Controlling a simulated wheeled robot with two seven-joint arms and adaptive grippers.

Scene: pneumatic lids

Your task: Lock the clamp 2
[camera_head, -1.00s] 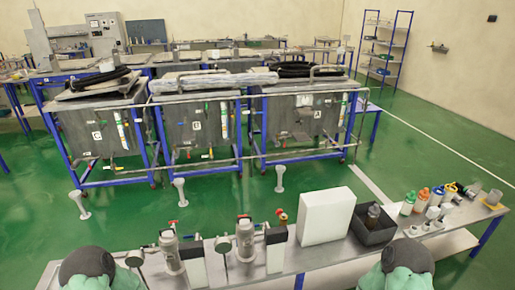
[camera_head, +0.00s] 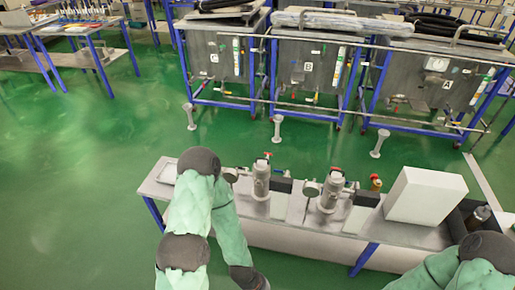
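I cannot pick out clamp 2 by any readable label. Two grey metal upright fittings with red-topped valves stand on the long bench, a left one (camera_head: 261,180) and a right one (camera_head: 331,191). Each has a round gauge-like disc and a dark block beside it. Fine parts that could be clamps are too small to tell. My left arm, in a green sleeve, is raised over the bench's left end and bends down past the bottom edge. My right arm shows at the bottom right. Neither gripper is in view.
A white box (camera_head: 424,196) and a dark tray (camera_head: 462,217) stand on the bench's right part. Behind it are several grey tanks (camera_head: 310,68) in blue frames. Short grey posts (camera_head: 277,128) stand on the open green floor between. Another table (camera_head: 85,30) is far left.

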